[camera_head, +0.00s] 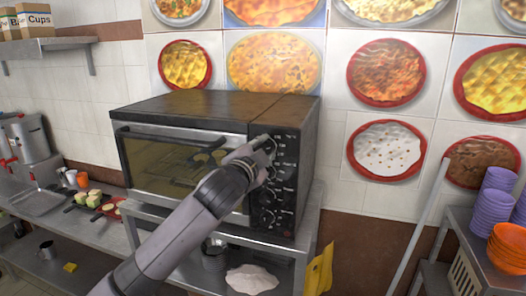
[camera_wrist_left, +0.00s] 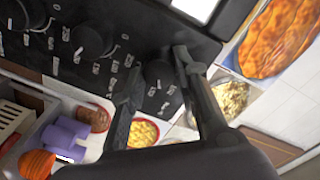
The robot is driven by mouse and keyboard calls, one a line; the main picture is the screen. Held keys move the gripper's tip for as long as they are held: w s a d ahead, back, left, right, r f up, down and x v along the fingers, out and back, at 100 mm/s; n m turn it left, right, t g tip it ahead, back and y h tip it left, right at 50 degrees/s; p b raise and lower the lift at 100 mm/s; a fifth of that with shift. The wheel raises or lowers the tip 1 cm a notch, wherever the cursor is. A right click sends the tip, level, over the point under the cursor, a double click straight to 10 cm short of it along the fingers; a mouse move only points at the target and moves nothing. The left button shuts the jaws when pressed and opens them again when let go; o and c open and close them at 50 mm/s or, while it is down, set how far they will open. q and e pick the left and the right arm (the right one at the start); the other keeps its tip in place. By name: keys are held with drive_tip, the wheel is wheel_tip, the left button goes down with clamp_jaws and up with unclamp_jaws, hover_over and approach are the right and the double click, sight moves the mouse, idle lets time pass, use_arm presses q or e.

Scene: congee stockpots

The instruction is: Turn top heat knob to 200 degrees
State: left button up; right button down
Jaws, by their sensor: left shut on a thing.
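The black toaster oven (camera_head: 185,150) stands on a metal stand, its control panel on the right side. My left gripper (camera_head: 263,152) is at the upper end of the panel and covers much of the top heat knob. In the left wrist view the black top heat knob (camera_wrist_left: 158,74) sits between the two fingers of my left gripper (camera_wrist_left: 155,78), which are shut on it. The knob's pointer and the exact setting are too small to read. My right gripper is not in view.
Lower knobs (camera_head: 268,218) sit below on the same panel, and another knob (camera_wrist_left: 90,40) shows beside the gripped one in the wrist view. The glass door (camera_head: 165,165) is closed. Purple bowls (camera_head: 490,205) and orange bowls (camera_head: 508,243) stand at the right.

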use_arm(q)
drive_tip(key=m, duration=1)
drive_tip(key=shift+f+m+y, duration=0.1)
drive_tip(key=shift+m+y, duration=0.2)
drive_tip(key=shift+d, duration=0.1)
idle(0.3)
drive_tip(key=o, duration=1.2)
drive_tip(key=shift+c, duration=0.2)
drive_tip(key=shift+s, duration=0.1)
drive_tip(key=shift+s, duration=0.1)
drive_tip(key=f+v, duration=0.1)
drive_tip(key=v, duration=1)
drive_tip(key=shift+s+r, duration=0.35)
drive_tip(key=shift+r, duration=0.05)
